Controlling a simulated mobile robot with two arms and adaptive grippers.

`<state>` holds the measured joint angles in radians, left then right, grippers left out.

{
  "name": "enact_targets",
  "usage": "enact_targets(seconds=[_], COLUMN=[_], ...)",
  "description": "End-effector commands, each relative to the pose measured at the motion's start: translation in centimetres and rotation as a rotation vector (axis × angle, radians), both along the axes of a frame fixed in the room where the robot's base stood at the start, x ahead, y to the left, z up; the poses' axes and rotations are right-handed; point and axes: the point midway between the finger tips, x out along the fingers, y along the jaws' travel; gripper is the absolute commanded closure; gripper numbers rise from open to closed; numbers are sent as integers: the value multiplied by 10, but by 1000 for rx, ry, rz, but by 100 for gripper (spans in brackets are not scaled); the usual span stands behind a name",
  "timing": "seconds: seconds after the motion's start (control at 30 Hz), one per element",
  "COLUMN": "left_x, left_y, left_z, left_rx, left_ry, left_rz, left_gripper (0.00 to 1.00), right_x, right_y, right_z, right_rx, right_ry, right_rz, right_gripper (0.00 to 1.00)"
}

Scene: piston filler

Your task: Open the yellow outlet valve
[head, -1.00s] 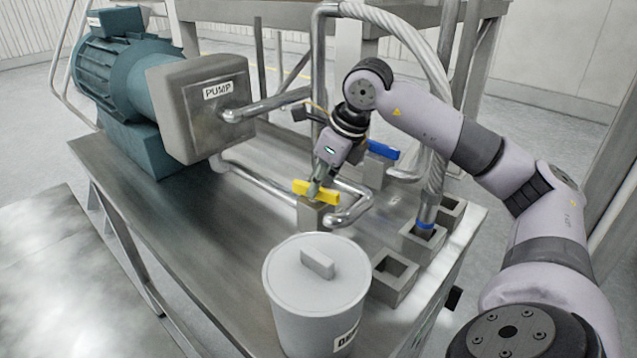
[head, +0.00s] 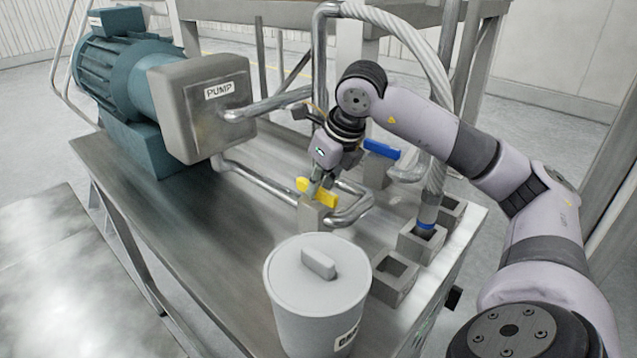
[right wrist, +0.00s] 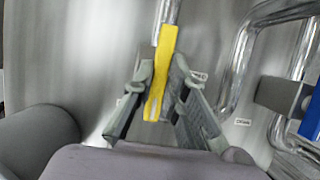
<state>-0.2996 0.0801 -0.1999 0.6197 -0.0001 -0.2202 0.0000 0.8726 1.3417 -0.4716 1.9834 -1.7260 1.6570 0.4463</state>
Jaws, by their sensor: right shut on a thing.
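The yellow outlet valve handle (head: 318,192) sits on a grey block (head: 311,216) on the steel bench, behind the lidded pot. My right gripper (head: 314,187) comes down on it from above and is shut on the handle. In the right wrist view the yellow handle (right wrist: 161,72) runs between the two fingers (right wrist: 157,90). In the head view the handle lies at a slant, its right end lower and nearer. The gripper hides its middle. My left gripper is in neither view.
A blue valve handle (head: 381,149) is just behind and right of my gripper. A lidded pot (head: 316,290) stands in front. Steel pipes (head: 350,205) run close to the right. The pump (head: 205,105) is at the left; square sockets (head: 394,280) line the right edge.

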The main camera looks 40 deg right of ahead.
Motion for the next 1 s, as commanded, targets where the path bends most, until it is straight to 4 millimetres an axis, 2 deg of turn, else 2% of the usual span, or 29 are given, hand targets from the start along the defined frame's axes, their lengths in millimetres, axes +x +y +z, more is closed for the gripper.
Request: enact_targets(seconds=[0.03,0.07,0.33,0.6,0.73,0.87,1.0], left_x=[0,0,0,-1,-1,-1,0], left_y=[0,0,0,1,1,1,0], left_z=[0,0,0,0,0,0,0], left_rx=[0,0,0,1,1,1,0], left_ry=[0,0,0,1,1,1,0], left_rz=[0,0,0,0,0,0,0], left_gripper=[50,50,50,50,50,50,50], right_x=[0,0,0,0,-2,-10,-22], right_y=[0,0,0,0,0,-1,-1], right_z=[1,1,0,1,8,28,58], right_rx=[2,1,0,0,1,0,2], right_ry=[-2,-2,-1,-1,-2,-7,-8], right_rz=[-4,-3,-1,0,-1,0,2], right_gripper=[100,85,67,67,67,67,67])
